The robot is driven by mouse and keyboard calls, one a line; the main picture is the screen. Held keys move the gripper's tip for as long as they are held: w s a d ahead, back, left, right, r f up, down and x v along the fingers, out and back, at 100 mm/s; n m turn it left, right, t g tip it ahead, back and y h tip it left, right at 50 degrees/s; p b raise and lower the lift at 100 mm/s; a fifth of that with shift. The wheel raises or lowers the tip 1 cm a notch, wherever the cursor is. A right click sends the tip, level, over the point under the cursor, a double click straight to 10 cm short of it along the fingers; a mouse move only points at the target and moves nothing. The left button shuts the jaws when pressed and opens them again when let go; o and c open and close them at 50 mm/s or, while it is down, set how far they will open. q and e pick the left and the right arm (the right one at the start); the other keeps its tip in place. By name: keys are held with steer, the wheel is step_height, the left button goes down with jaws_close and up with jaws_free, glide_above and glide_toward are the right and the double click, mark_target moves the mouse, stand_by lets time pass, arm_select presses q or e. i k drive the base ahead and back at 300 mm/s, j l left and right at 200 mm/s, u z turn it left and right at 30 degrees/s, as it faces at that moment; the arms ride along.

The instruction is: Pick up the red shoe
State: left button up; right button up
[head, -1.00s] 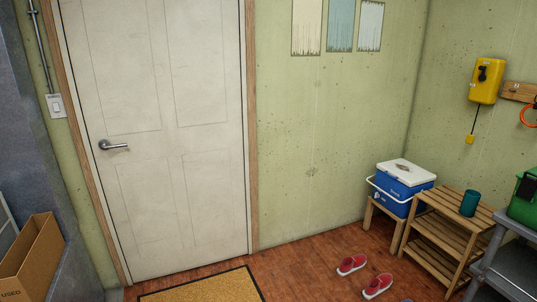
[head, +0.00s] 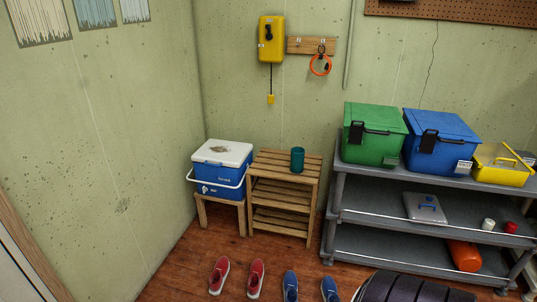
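Two red shoes stand side by side on the wooden floor near the bottom of the head view. The left red shoe (head: 219,276) and the right red shoe (head: 256,279) have light soles and point toward the wall. They sit in front of a small wooden stool and a slatted rack. Nothing covers them. Neither of my grippers is in view.
Two blue shoes (head: 290,286) stand right of the red pair, cut by the bottom edge. A dark ridged object (head: 420,288) is at bottom right. A cooler (head: 220,168) on a stool, a slatted rack (head: 285,195) and a grey shelf (head: 400,258) line the wall.

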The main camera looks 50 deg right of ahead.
mark_target(255, 280)
steer(key=i+z, duration=0.35)
steer(key=z, duration=0.15)
steer(key=i+z, duration=0.35)
steer(key=z, duration=0.15)
steer(key=i+j+z, duration=0.25)
steer(key=z, duration=0.25)
steer(key=i+j+z, duration=0.25)
steer(key=j+z, duration=0.25)
steer(key=l, duration=0.1)
